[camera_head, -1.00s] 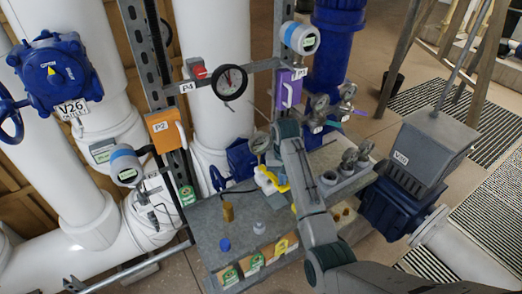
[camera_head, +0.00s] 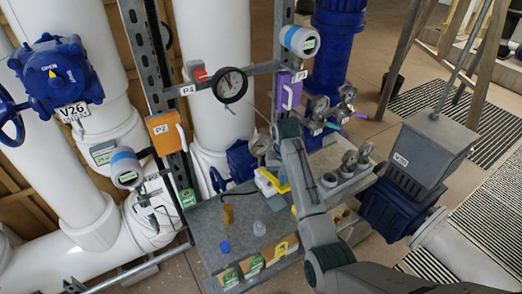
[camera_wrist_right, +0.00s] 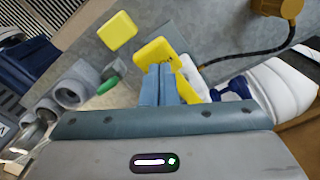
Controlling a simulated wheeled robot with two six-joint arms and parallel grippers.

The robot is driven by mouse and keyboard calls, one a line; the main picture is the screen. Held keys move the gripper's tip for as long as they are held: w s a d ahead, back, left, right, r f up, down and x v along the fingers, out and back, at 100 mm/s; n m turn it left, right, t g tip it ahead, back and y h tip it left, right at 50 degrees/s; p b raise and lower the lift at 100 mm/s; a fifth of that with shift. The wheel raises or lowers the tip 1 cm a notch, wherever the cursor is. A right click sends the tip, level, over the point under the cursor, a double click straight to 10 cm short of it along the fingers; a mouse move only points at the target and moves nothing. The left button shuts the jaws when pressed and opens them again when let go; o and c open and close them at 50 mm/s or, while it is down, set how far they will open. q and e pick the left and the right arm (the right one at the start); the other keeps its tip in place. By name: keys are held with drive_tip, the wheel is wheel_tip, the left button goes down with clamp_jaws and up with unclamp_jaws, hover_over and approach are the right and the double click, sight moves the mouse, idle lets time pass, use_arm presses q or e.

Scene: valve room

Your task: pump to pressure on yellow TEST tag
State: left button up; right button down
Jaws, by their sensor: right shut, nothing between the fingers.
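A small yellow and white device (camera_head: 268,182) sits on the grey bench beside my right arm. I take it for the hand pump, but cannot be sure. In the right wrist view its yellow part (camera_wrist_right: 158,50) lies right at my right gripper (camera_wrist_right: 165,75), whose fingers are together and empty. I cannot tell whether they touch it. My left gripper is not in view.
A grey box (camera_head: 432,150) stands right of my arm.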

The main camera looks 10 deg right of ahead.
drive_tip(key=shift+s+r, duration=0.1)
drive_tip(key=shift+r, duration=0.35)
